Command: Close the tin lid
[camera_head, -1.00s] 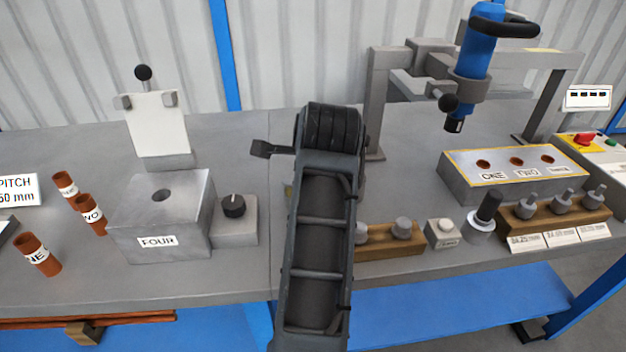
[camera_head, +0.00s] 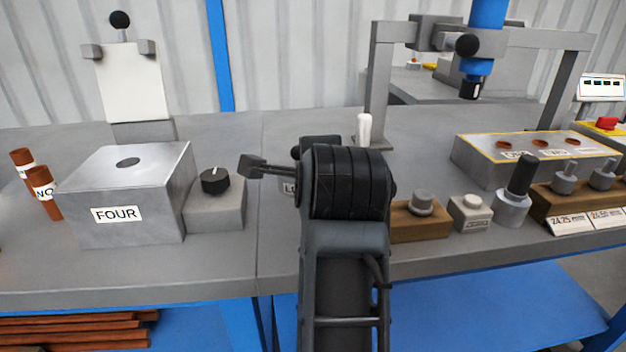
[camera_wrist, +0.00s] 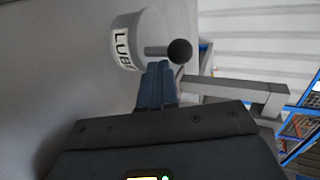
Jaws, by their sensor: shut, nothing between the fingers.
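The tin (camera_wrist: 121,50) is a pale grey round can with a white LUBE label, at the upper left of the wrist view. A short grey rod with a black ball knob (camera_wrist: 180,51) stands out from it. I cannot tell how the lid sits. My gripper (camera_wrist: 161,66) has its fingers together and empty, with the tips close beside the rod and knob; whether they touch is unclear.
A metal block marked FOUR (camera_head: 137,190) and a dial box (camera_head: 215,204) stand to the left. A wooden holder (camera_head: 418,220), a button box (camera_head: 470,212) and a blue press (camera_head: 487,20) stand to the right. A white upright piece (camera_head: 364,129) is just behind my arm.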

